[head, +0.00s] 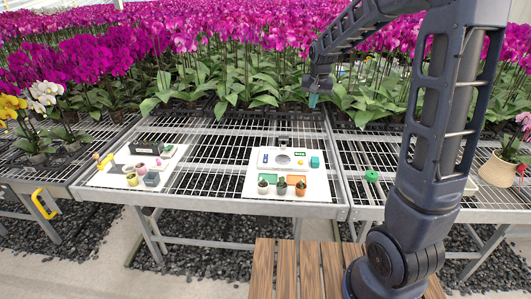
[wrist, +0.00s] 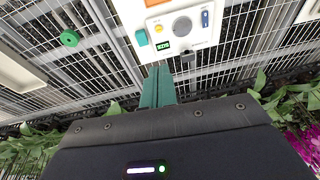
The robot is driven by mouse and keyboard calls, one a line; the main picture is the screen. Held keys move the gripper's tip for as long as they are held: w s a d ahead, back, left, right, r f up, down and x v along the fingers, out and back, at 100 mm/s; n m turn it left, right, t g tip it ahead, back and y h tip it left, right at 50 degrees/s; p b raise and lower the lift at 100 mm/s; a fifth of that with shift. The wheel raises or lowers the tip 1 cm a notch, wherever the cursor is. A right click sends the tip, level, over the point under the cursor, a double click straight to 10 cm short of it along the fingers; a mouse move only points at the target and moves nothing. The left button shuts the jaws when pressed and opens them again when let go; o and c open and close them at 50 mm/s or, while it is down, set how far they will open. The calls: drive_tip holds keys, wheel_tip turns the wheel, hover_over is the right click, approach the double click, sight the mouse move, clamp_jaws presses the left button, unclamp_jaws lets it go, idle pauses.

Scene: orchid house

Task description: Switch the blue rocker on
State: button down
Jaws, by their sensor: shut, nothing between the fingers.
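The blue rocker (head: 265,158) is a small blue piece at the left of the white panel (head: 255,184) on the mesh bench. It also shows in the wrist view (wrist: 205,18), upright on a pale mount at the panel's right. Its on or off position is too small to tell. My gripper (head: 313,100) is raised above and behind the panel, to the right of the rocker. Its teal fingers (wrist: 158,86) are together and empty, apart from the rocker.
Beside the rocker are a grey round dial (head: 283,160), a green display (head: 300,154), a yellow button (head: 301,162) and a teal block (head: 315,162). Small potted cacti (head: 282,187) stand along the panel's front. Another white board (head: 112,179) with pots lies left. Orchids crowd behind.

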drive_tip(key=w+a+f, duration=0.7)
drive_tip(key=a+f, duration=0.2)
hover_over(265, 155)
drive_tip(key=s, duration=0.4)
wheel_tip(265, 155, down, 11)
drive_tip(key=shift+w+d+f+g+h, duration=0.15)
drive_tip(key=shift+w+f+g+h, duration=0.05)
drive_tip(key=shift+g+h, duration=0.1)
drive_tip(key=x, duration=1.4)
drive_tip(key=shift+w+d+f+g, duration=0.1)
drive_tip(key=shift+w+f+g, duration=0.1)
drive_tip(key=shift+f+g, duration=0.15)
drive_tip(key=shift+s+r, duration=0.1)
